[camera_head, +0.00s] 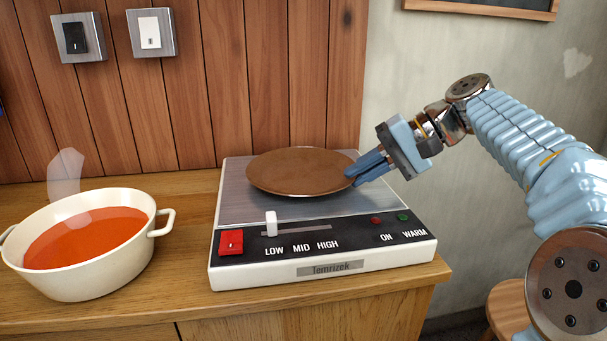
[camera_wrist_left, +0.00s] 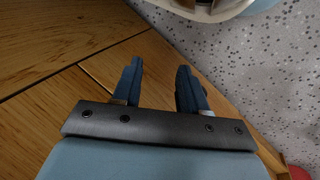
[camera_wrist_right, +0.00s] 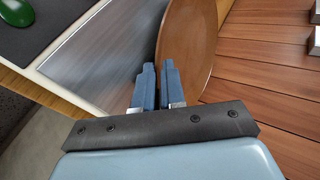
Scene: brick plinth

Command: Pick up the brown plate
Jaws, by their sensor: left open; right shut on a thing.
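The brown plate (camera_head: 302,171) is a flat round disc above the metal top of the hot plate (camera_head: 322,262) in the head view. My right gripper (camera_head: 366,169) is shut on the plate's right edge. The right wrist view shows the plate (camera_wrist_right: 188,42) with its rim between the fingers of my right gripper (camera_wrist_right: 158,86). The plate appears slightly raised over the metal surface, but the exact gap is hard to tell. My left gripper (camera_wrist_left: 158,84) shows only in the left wrist view. Its fingers are apart with nothing between them.
A cream pot (camera_head: 88,262) of orange-red soup stands on the wooden counter left of the hot plate. The hot plate has a red switch (camera_head: 231,242) and a white slider (camera_head: 271,224) at its front. Two switches (camera_head: 75,37) are on the plank wall. A stool (camera_head: 508,308) stands lower right.

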